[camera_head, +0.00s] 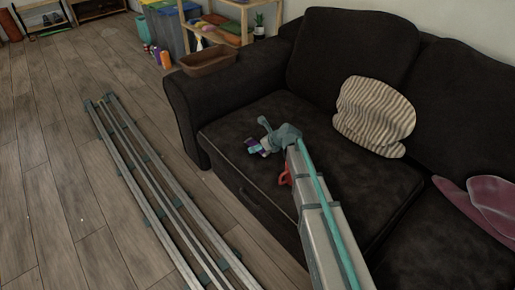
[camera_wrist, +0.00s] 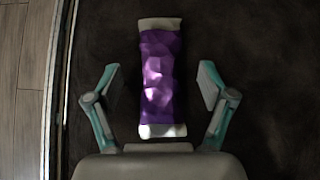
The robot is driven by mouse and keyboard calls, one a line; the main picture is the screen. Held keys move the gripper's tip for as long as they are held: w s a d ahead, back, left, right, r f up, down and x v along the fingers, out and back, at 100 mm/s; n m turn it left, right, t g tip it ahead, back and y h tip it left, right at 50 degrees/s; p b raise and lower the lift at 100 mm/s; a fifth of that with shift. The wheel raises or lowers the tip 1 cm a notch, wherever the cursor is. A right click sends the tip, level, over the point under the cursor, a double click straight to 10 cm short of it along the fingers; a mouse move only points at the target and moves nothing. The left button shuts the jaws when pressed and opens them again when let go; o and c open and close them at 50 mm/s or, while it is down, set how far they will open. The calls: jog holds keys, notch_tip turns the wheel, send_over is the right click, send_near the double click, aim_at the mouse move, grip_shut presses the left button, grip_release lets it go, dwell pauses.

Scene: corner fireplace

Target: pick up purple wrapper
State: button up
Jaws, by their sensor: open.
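The purple wrapper (camera_wrist: 161,80), a crinkled purple packet with whitish ends, lies lengthwise between the fingers of my gripper (camera_wrist: 161,88) in the wrist view. My gripper is open, with a gap on each side of the wrapper. In the head view the wrapper (camera_head: 254,147) shows on the dark sofa's seat near its front edge. My gripper (camera_head: 262,142) is over it there and hides part of it.
The dark sofa (camera_head: 240,122) has a striped cushion (camera_head: 373,115) to the right of my gripper and a pink item (camera_head: 490,200) further right. A brown tray (camera_head: 208,61) rests on the left armrest. A red object (camera_head: 285,178) shows beside my arm.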

jog(key=shift+c, duration=0.3)
jog(key=c, duration=0.7)
jog(key=shift+r, duration=0.1)
jog(key=shift+r+p, duration=0.3)
jog(key=shift+r, duration=0.25)
notch_tip(320, 180, up, 3)
jog(key=shift+s+f+p, duration=0.15)
jog(key=shift+p, duration=0.45)
jog(key=s+d+r+p, duration=0.1)
jog(key=s+r, duration=0.2)
jog(key=s, duration=0.1)
jog(key=s+d+r+p, duration=0.1)
jog(key=s+r, duration=0.2)
jog(key=s, duration=0.1)
jog(key=s+d+r+p, duration=0.1)
jog(key=s+r, duration=0.2)
jog(key=s, duration=0.2)
jog(key=shift+s+d+r, duration=0.1)
jog(key=shift+d, duration=0.2)
